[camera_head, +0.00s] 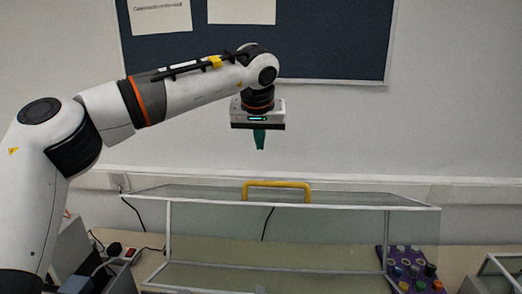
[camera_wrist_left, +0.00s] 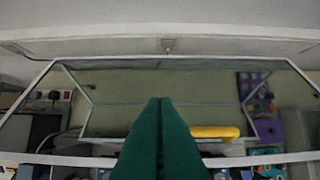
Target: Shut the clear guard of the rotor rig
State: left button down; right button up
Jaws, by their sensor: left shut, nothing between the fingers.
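The clear guard (camera_head: 345,196) has a thin pale frame and greenish see-through panels. It looks raised, with its front edge standing high, though its exact angle is hard to tell. Its yellow handle (camera_head: 276,185) is on the front edge; the handle also shows in the left wrist view (camera_wrist_left: 215,132), just right of the fingers. My left gripper (camera_head: 260,140) is shut and empty, pointing down above and slightly left of the handle, apart from it. Its green fingers (camera_wrist_left: 160,110) show together in the left wrist view. The rotor is not clearly visible. My right gripper is out of view.
A purple panel with coloured knobs (camera_head: 410,268) is at the right. A power strip (camera_head: 122,254) with cables and grey equipment are at the left. Another framed case (camera_head: 500,271) stands at the far right. The wall and blue board (camera_head: 325,40) are behind.

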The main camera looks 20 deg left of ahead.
pick_arm(q)
notch_tip(320, 180, down, 2)
jog(key=p, duration=0.4)
send_over(260, 198)
jog(key=w, duration=0.2)
jog(key=f, duration=0.6)
jog(key=shift+w+a, duration=0.15)
jog(key=shift+a, duration=0.1)
jog(key=shift+s+d+p, duration=0.2)
jog(key=shift+s+p, duration=0.35)
jog(key=shift+s, duration=0.7)
jog(key=shift+w+f, duration=0.15)
jog(key=shift+f, duration=0.05)
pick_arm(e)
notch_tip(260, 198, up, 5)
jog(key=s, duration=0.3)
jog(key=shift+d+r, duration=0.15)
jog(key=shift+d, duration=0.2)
